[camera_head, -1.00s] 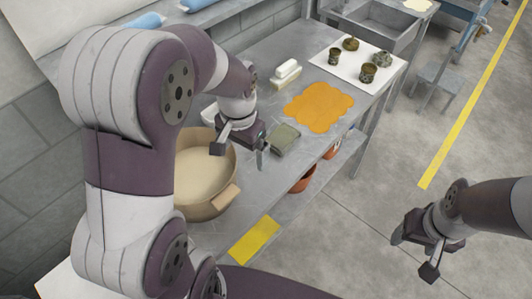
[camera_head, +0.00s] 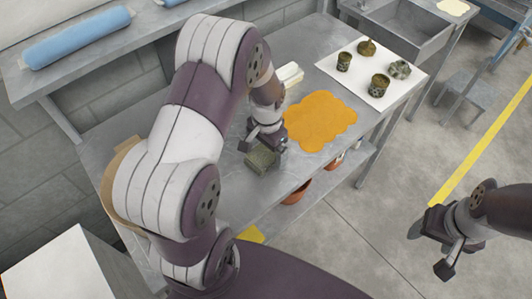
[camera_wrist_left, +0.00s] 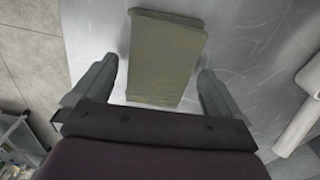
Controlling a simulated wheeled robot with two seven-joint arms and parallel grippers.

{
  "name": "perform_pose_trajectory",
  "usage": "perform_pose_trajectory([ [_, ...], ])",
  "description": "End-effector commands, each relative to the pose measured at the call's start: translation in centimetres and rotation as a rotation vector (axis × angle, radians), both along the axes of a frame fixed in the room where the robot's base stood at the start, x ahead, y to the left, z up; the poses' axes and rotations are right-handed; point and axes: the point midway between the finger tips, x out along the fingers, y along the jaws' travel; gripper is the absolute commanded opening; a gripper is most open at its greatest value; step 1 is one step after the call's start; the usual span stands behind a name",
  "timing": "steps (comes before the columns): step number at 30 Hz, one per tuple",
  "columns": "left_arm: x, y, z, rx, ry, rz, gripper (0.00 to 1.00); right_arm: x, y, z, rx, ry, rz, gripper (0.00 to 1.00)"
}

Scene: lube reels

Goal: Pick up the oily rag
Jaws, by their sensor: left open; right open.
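A folded olive-green cloth, which looks like the oily rag (camera_head: 262,159), lies on the grey metal bench (camera_head: 245,195) near its front edge. My left gripper (camera_head: 264,146) is open right at the rag, partly covering it. In the left wrist view the rag (camera_wrist_left: 165,45) lies ahead of and between the two spread fingers (camera_wrist_left: 158,72), with a gap on each side. Whether the fingertips are down at the rag's height is hard to tell. My right gripper (camera_head: 430,250) is open and empty over the floor at the right.
A flat orange cloth (camera_head: 320,120) lies right behind the rag. A white block (camera_head: 290,73) is behind my left gripper. A white sheet (camera_head: 345,68) with several dark, dirty parts is at the far end. Reddish pots (camera_head: 297,193) stand on the shelf below.

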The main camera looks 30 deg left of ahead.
Motion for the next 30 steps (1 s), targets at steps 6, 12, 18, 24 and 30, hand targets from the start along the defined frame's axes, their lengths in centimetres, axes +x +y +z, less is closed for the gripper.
perform_pose_trajectory([
  [6,0.0,0.0,0.1,0.0,0.0,0.0,0.61,0.0,0.0,0.0,0.0,0.0,0.0,0.66],
  [12,0.0,0.0,0.1,0.0,0.0,0.0,0.39,0.0,0.0,0.0,0.0,0.0,0.0,0.66],
  [18,0.0,0.0,0.3,0.0,-0.001,0.0,0.39,0.0,0.0,-0.1,0.0,0.0,0.0,0.66],
  [24,0.2,0.0,2.6,0.001,-0.004,0.0,0.39,0.0,0.0,-0.3,0.0,0.0,0.0,0.66],
  [30,-1.4,-2.3,5.7,0.0,-0.003,-0.006,0.39,0.0,0.0,-0.8,0.0,0.0,0.0,0.66],
])
